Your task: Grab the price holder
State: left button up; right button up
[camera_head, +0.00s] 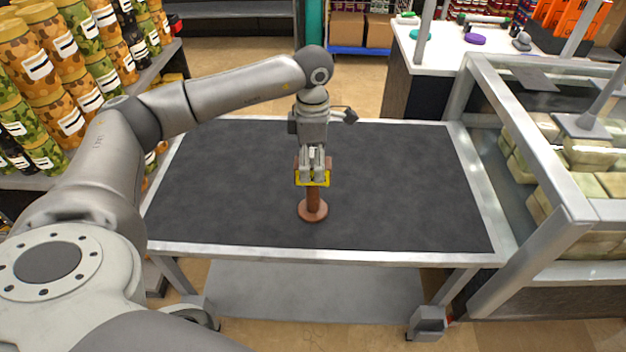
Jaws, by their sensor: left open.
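The price holder (313,209) is a brown stand with a round base and an upright post. It stands upright on the dark top of the cart (400,190), near the middle. A yellow-edged piece (313,183) shows at its upper end, partly covered by my gripper. My left gripper (312,176) points down at the top of the holder, with its fingers open. I cannot tell whether the fingers touch it. My right gripper is not in view.
A shelf with patterned jars (60,70) stands at the left. A glass display case (560,170) borders the cart on the right, and a white counter (440,50) is behind it. The cart top around the holder is clear.

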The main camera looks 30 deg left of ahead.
pick_arm(q)
jog(key=shift+f, duration=0.85)
jog(key=shift+c, duration=0.5)
grip_shut()
